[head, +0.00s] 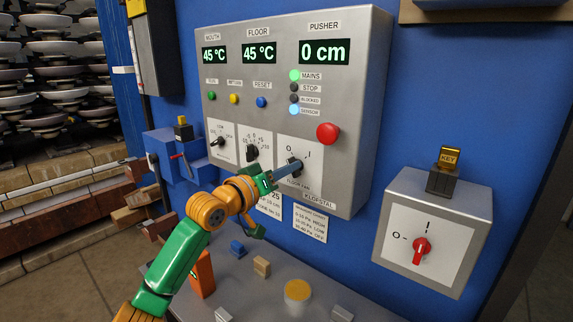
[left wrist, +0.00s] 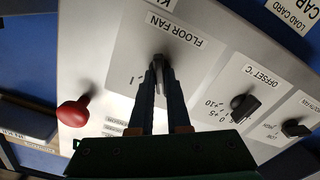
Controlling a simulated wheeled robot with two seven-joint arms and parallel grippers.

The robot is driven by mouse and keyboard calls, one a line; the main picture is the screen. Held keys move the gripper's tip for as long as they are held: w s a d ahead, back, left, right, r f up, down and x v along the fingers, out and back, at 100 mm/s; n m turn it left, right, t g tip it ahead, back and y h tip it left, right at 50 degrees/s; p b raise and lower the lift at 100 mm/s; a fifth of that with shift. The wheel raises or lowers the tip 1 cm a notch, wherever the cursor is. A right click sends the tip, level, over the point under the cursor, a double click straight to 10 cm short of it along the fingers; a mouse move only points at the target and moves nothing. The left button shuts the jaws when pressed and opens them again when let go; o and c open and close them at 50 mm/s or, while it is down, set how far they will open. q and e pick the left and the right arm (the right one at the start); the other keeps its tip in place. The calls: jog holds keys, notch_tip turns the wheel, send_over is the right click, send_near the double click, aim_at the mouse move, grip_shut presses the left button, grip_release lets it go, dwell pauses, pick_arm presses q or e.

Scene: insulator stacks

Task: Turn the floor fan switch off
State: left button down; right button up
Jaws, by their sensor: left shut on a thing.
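The floor fan switch (head: 296,164) is a dark rotary knob on a white plate, low on the right of the grey control panel (head: 362,100). The plate has marks 0 and I above the knob. My left gripper (head: 291,169) reaches it from the lower left, its fingers shut on the knob. In the left wrist view the two dark fingers (left wrist: 158,82) close around the knob (left wrist: 159,60), below the FLOOR FAN label. The fingers partly hide the knob, so I cannot tell clearly which mark it points to. My right gripper is not in view.
Two other dials, including the offset dial (head: 252,152), sit left of the switch. A red mushroom button (head: 328,133) is just above right. A grey box with a red switch (head: 421,250) stands right. A table (head: 262,300) with small blocks lies below.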

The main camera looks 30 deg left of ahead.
pick_arm(q)
jog(key=shift+r+n+p, duration=0.2)
jog(key=shift+n+p, duration=0.25)
jog(key=shift+n, duration=0.55)
jog(key=c, duration=0.9)
grip_release()
jog(key=s+b, duration=0.1)
jog(key=s, duration=0.1)
jog(key=s+b, duration=0.1)
jog(key=s, duration=0.1)
jog(key=s+b, duration=0.2)
jog(key=shift+s+a+f, duration=0.2)
jog(key=shift+s+a, duration=0.05)
